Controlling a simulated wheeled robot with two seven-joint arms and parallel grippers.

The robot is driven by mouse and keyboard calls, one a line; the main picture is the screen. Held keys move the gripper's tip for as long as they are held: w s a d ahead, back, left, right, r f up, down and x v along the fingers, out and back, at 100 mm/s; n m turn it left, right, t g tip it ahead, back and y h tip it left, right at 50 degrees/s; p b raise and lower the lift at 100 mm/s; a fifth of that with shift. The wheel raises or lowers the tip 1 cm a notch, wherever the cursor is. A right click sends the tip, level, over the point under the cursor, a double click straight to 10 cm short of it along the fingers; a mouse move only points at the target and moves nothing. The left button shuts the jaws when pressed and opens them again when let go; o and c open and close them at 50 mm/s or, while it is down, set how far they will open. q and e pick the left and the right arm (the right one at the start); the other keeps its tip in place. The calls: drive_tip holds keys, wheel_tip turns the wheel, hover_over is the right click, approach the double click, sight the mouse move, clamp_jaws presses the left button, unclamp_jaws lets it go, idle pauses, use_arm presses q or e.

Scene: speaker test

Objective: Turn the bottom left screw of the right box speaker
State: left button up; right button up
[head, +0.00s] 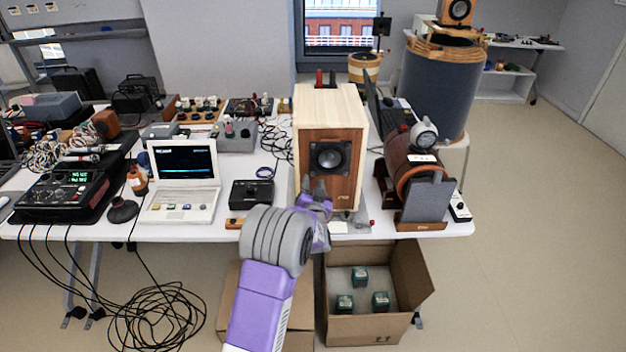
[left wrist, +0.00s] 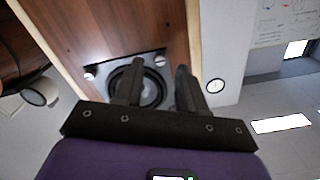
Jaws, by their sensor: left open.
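The box speaker (head: 346,110) stands upright on the table, with a brown wood front and a black round driver (head: 328,158). My left gripper (head: 318,190) is in front of its lower part, below and slightly left of the driver. Contact cannot be told. My right gripper is not in view.
A barrel-shaped wooden device (head: 400,165) stands close right of the speaker. A small black box (head: 252,193) and a white laptop-like instrument (head: 182,180) are to the left. Below the table edge is an open cardboard box (head: 411,270) with several small items.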

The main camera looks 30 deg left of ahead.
use_arm(q)
drive_tip(key=v, duration=0.4)
drive_tip(key=shift+s+d, duration=0.2)
drive_tip(key=shift+s, duration=0.1)
drive_tip(key=s+d+f+g+h, duration=0.2)
drive_tip(key=s+d+f, duration=0.1)
drive_tip(key=f, duration=0.4)
drive_tip(key=s+d+f+g+h, duration=0.2)
drive_tip(key=s+d+f+h, duration=0.15)
drive_tip(key=f, duration=0.45)
drive_tip(key=s+d+f+g+h, duration=0.2)
drive_tip(key=s+d+f, duration=0.15)
drive_tip(key=f, duration=0.35)
drive_tip(key=s+d+f+g+h, duration=0.3)
drive_tip(key=s+d, duration=0.5)
drive_tip(key=s, duration=0.3)
drive_tip(key=s+d+f+n+g+h+p, duration=0.1)
drive_tip(key=s+d+f+g+h, duration=0.2)
drive_tip(key=s+d+f+g, duration=0.2)
drive_tip(key=s+d+f, duration=0.1)
drive_tip(key=s+d, duration=0.2)
drive_tip(key=s, duration=0.3)
drive_tip(key=shift+s+g, duration=0.4)
